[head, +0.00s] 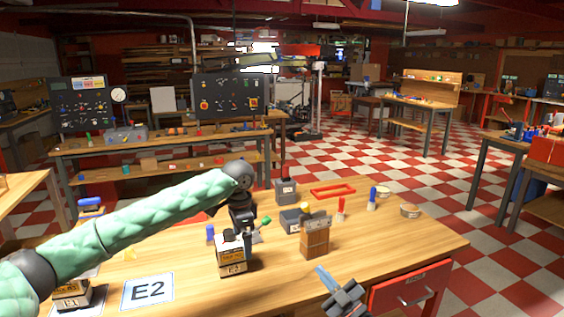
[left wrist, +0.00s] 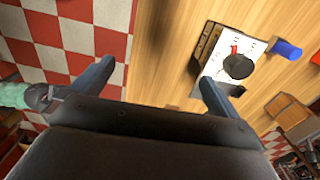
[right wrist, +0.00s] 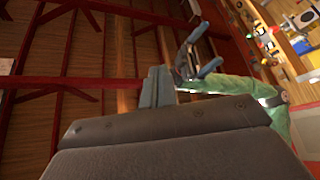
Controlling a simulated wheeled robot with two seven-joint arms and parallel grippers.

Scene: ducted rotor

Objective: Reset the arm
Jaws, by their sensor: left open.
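My left arm, in a green sleeve, reaches in from the left in the head view. Its dark gripper (head: 242,217) hangs beyond the black wrist joint, in front of a labelled box (head: 232,262) in the picture. In the left wrist view the left gripper (left wrist: 155,75) has its fingers wide apart with nothing between them. The box (left wrist: 240,72), with a black round top, lies off to the right there. My right gripper (head: 326,278) is low, by the table's front edge. In the right wrist view its fingers (right wrist: 157,80) are together, empty, pointing toward the ceiling; the left gripper (right wrist: 200,55) shows beyond them.
The wooden table (head: 400,240) holds a brown block (head: 315,240), grey boxes (head: 287,192), a red frame (head: 332,191), a blue peg (head: 372,198) and an E2 card (head: 148,291). A red drawer (head: 410,288) is under its right front.

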